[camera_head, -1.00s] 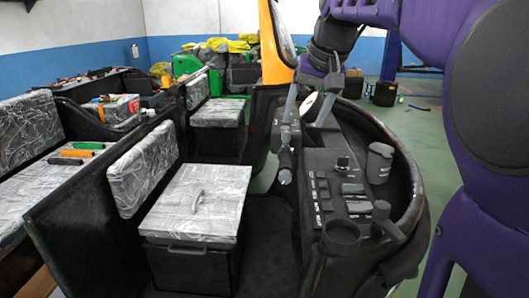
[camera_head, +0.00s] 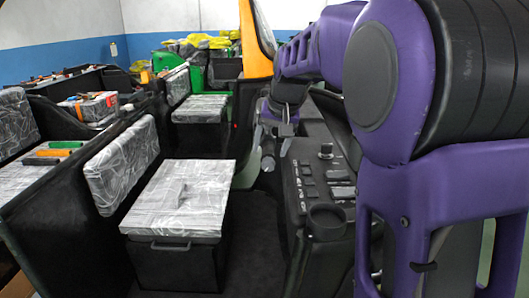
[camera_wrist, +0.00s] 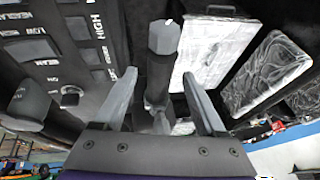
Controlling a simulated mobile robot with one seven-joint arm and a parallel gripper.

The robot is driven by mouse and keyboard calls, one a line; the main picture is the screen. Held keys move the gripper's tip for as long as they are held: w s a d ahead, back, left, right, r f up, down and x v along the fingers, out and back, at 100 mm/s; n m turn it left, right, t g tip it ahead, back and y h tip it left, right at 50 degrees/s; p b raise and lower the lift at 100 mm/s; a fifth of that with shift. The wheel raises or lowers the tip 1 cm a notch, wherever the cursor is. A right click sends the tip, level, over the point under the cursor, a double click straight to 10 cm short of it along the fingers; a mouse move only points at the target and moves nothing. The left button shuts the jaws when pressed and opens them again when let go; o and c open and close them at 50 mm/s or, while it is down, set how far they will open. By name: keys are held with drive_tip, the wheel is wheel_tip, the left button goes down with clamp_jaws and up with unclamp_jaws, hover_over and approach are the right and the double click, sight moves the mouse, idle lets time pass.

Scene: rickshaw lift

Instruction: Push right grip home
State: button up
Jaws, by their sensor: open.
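The right grip is a dark grey bar with a pale faceted end (camera_wrist: 163,38) in the wrist view. It runs between the two fingers of my gripper (camera_wrist: 158,76). The fingers are open, one on each side of the grip, with a gap showing at least on the left. In the head view my gripper (camera_head: 274,140) points down over the left edge of the dashboard, and the pale end of the grip (camera_head: 268,163) shows just below it. My wrist and fingers hide most of the grip there, so I cannot tell how far it sits on its bar.
The black dashboard (camera_head: 328,172) with switches and a cup holder (camera_head: 326,220) lies right of the grip. A wrapped seat box (camera_head: 180,195) stands to the left. A yellow-orange pillar (camera_head: 256,50) rises behind. The dark floor between seat and dashboard is clear.

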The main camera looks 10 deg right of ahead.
drive_tip(key=shift+x, duration=0.8)
clamp_jaws()
drive_tip(key=shift+r, duration=0.1)
idle(0.8)
